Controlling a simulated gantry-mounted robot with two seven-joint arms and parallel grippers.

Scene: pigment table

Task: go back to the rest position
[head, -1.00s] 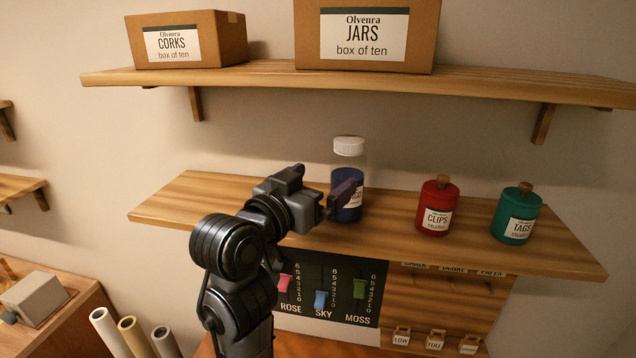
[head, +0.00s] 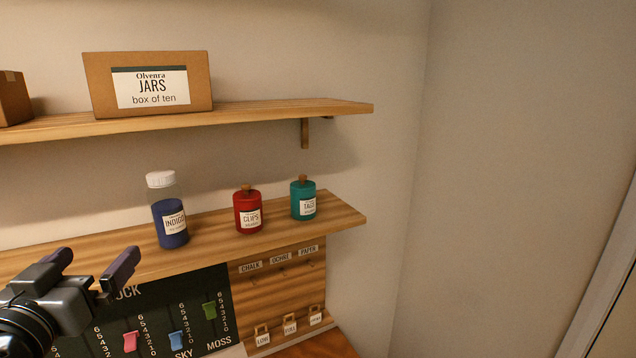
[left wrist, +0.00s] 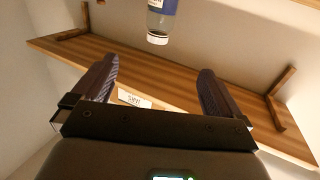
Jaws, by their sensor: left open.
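My left gripper (head: 99,256) is open and empty at the lower left of the head view, in front of the lower shelf. Its two dark fingers stand apart in the left wrist view (left wrist: 158,68). The indigo jar (head: 171,222), clear with a white cap and dark blue contents, stands upright on the lower shelf (head: 330,217). It is beyond the fingers, with a visible gap in the head view. The jar (left wrist: 162,20) appears cap-down at the top of the left wrist view, which looks inverted. My right gripper is not in view.
A red clips jar (head: 248,211) and a teal tags jar (head: 304,199) stand on the lower shelf. The upper shelf (head: 260,111) bears the jars box (head: 148,84). A slider board (head: 190,305) hangs below. Bare wall (head: 480,180) lies to the right.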

